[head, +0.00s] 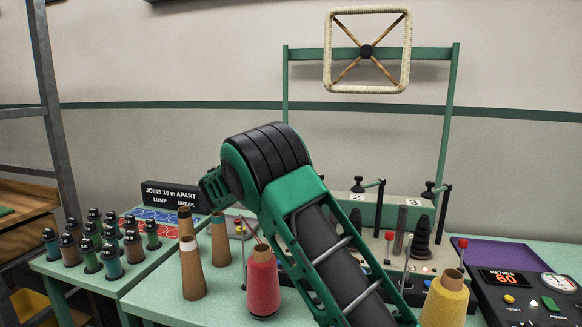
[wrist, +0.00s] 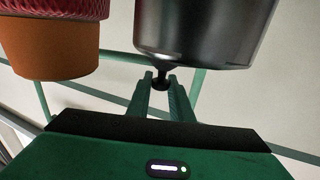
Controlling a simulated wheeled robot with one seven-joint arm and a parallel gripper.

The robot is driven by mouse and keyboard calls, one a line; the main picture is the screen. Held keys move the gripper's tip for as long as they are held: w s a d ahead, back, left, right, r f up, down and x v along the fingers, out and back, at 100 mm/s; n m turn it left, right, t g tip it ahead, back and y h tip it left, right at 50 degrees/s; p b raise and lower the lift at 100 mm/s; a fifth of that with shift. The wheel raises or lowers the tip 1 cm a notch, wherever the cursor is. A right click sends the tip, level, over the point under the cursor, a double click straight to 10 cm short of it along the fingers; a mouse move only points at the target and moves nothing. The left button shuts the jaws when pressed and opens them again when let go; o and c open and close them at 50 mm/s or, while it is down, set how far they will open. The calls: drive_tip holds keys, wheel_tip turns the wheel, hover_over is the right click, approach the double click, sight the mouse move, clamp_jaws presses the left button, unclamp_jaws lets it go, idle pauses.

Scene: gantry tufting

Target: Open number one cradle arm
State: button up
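In the head view the machine (head: 385,240) has plates marked 2 and 3, each with a black-knobbed cradle arm (head: 370,183). Station one and its cradle arm are hidden behind my arm, as is my gripper. In the wrist view my gripper (wrist: 161,88) has its two green fingers apart, one on each side of a small black knob (wrist: 160,82). Whether they press on it cannot be told. A large dark cylinder (wrist: 205,35) is just above the fingers, and a red package on an orange-brown cone (wrist: 55,50) shows at upper left.
A red yarn cone (head: 263,283), a yellow one (head: 445,300) and several bare cones (head: 193,270) stand on the bench near my arm. Several small bobbins (head: 110,262) stand at left. A counter panel (head: 525,295) lies at right. A frame (head: 450,110) rises behind.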

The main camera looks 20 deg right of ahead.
drive_tip(key=o, duration=0.4)
drive_tip(key=shift+f, duration=0.1)
drive_tip(key=shift+c, duration=0.2)
drive_tip(key=v, duration=1)
drive_tip(key=shift+a, duration=0.35)
drive_tip(key=shift+d+f, duration=0.1)
drive_tip(key=x, duration=1)
drive_tip(key=shift+w+d, duration=0.1)
drive_tip(key=shift+d, duration=0.15)
